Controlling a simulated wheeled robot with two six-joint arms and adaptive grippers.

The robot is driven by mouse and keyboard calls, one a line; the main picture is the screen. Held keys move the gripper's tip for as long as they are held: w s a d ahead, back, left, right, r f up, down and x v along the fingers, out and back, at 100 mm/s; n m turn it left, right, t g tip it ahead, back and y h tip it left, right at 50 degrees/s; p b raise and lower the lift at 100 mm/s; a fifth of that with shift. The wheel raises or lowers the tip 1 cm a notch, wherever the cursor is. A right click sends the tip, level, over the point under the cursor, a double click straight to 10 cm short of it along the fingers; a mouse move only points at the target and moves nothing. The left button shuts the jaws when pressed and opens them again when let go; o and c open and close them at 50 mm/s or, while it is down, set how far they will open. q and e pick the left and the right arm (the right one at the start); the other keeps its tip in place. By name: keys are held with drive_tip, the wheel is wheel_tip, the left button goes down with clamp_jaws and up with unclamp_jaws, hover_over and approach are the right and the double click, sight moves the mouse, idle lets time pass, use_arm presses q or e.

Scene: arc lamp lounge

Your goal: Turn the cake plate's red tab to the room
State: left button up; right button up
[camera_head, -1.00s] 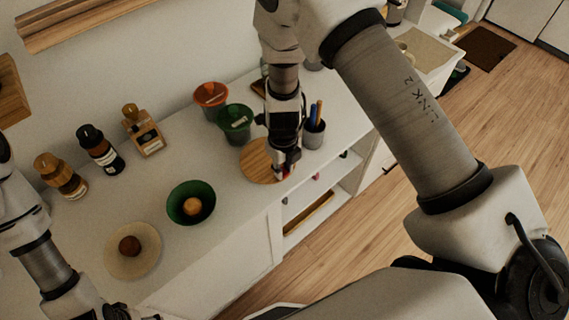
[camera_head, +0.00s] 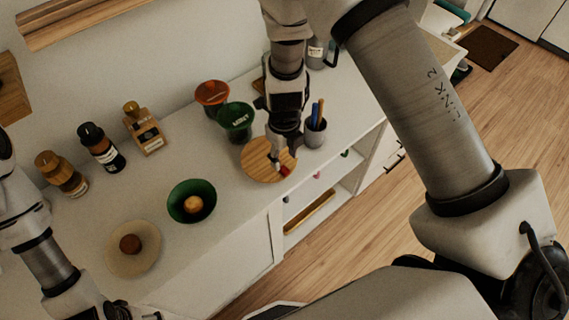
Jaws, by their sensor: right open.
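The cake plate (camera_head: 256,165) is a round wooden disc on the white cabinet top, near its front edge. Its small red tab (camera_head: 284,171) shows on the plate's front right side. My right gripper (camera_head: 281,162) points down over the right part of the plate, its fingertips at or just above the red tab. It is open; whether the fingers touch the tab I cannot tell. The gripper hides the plate's back right part. My left arm is at the lower left; its gripper (camera_head: 116,311) is cut by the bottom edge and its jaws are unclear.
A grey cup with pens (camera_head: 314,130) stands close right of the gripper. A green pot (camera_head: 236,120) and an orange pot (camera_head: 212,95) stand behind the plate. A green bowl (camera_head: 178,205), a beige plate (camera_head: 121,257) and several bottles are to the left. Open shelves lie below the front edge.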

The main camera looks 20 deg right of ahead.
wheel_tip(320, 180, up, 7)
drive_tip(key=shift+s, duration=0.1)
idle(0.4)
drive_tip(key=s+d+f+n+g+b, duration=0.1)
drive_tip(key=s+d+f+n+g, duration=0.15)
drive_tip(key=s+f+n, duration=0.8)
drive_tip(key=s+d+f+n+g+b, duration=0.1)
drive_tip(key=s+d+f+n+b, duration=0.15)
drive_tip(key=s+f+n, duration=0.85)
drive_tip(key=n+t, duration=0.1)
drive_tip(key=n, duration=0.2)
drive_tip(key=n+t, duration=0.1)
drive_tip(key=n, duration=0.3)
drive_tip(key=f+n+t, duration=0.1)
drive_tip(key=n, duration=0.3)
drive_tip(key=shift+d+t+p, duration=0.2)
drive_tip(key=shift+t+p, duration=0.05)
drive_tip(key=shift+p, duration=0.1)
